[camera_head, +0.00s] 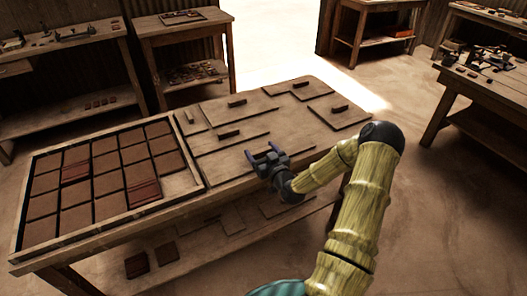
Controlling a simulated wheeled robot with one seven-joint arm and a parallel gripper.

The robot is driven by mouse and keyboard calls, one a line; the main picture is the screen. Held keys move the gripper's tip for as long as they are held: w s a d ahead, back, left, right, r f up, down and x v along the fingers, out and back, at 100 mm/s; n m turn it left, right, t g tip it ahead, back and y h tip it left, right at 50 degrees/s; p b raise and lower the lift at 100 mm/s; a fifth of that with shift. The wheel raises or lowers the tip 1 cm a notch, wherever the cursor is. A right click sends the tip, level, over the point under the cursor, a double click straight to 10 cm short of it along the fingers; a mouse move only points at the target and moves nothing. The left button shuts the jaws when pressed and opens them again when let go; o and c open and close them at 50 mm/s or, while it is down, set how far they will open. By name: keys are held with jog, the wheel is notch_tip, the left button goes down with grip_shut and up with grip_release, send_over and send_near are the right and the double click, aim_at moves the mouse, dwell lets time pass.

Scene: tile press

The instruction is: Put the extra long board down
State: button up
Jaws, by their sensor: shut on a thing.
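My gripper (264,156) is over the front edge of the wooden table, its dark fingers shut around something. A long, flat wooden board (222,165) lies under and left of the fingers along the table's front; I take it to be the extra long board. Its handle is not visible and would be hidden between the fingers. I cannot tell whether the board rests flat on the table or is slightly raised.
Several other boards with small dark handles, such as one (229,133), lie behind the gripper. A framed tray (198,180) of reddish-brown tiles fills the table's left end. Loose tiles (137,265) sit on the shelf below. Side tables stand around.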

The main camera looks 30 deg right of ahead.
jog(key=o, duration=1.2)
jog(key=shift+d, duration=0.1)
jog(key=shift+s+d, duration=0.1)
jog(key=shift+s, duration=0.15)
jog(key=s, duration=1.1)
jog(key=shift+s+d+b, duration=0.2)
jog(key=shift+s+b, duration=0.15)
